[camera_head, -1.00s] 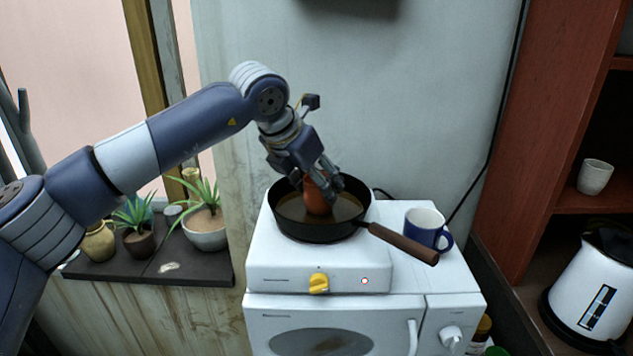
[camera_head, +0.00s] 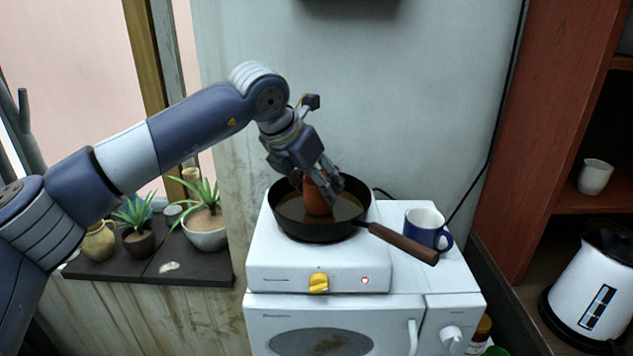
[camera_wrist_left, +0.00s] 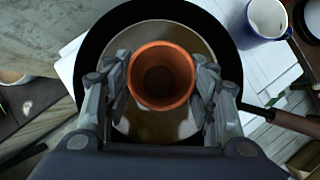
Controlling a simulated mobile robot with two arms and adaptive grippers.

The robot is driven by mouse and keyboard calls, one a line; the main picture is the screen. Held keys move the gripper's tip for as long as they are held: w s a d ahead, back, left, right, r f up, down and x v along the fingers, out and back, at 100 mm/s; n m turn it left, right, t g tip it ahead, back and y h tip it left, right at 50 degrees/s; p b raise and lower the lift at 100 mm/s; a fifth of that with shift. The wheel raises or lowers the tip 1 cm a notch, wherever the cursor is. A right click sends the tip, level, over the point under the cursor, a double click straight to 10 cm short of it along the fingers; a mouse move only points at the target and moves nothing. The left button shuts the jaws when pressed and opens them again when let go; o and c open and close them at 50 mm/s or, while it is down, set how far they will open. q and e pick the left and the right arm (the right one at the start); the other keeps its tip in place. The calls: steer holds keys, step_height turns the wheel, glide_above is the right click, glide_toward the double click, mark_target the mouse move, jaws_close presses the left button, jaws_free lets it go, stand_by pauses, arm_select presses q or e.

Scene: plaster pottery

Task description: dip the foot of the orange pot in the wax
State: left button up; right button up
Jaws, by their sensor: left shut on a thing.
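The orange pot (camera_head: 318,197) stands upright inside a black frying pan (camera_head: 310,232), its lower part at the brown wax (camera_head: 345,208). My left gripper (camera_head: 321,186) is shut on the pot from above. In the left wrist view the fingers of my left gripper (camera_wrist_left: 161,88) press on both sides of the orange pot (camera_wrist_left: 160,74), whose open mouth faces the camera. The wax (camera_wrist_left: 150,124) lies around the pot in the pan (camera_wrist_left: 92,50). The foot of the pot is hidden, so I cannot tell if it touches the pan floor. My right gripper is not in view.
The pan sits on a white hotplate (camera_head: 282,270) with a yellow knob (camera_head: 319,282). A blue mug (camera_head: 426,232) stands close to its right, near the pan's brown handle (camera_head: 402,243). Potted plants (camera_head: 203,225) stand at left; a white kettle (camera_head: 592,285) is at right.

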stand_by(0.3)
arm_select(q)
steer(key=shift+r+p, duration=0.5)
steer(key=shift+r, duration=0.45)
steer(key=shift+r, duration=0.15)
stand_by(0.4)
step_height(320, 180, up, 8)
steer(key=p, duration=0.5)
steer(key=shift+r, duration=0.2)
stand_by(0.6)
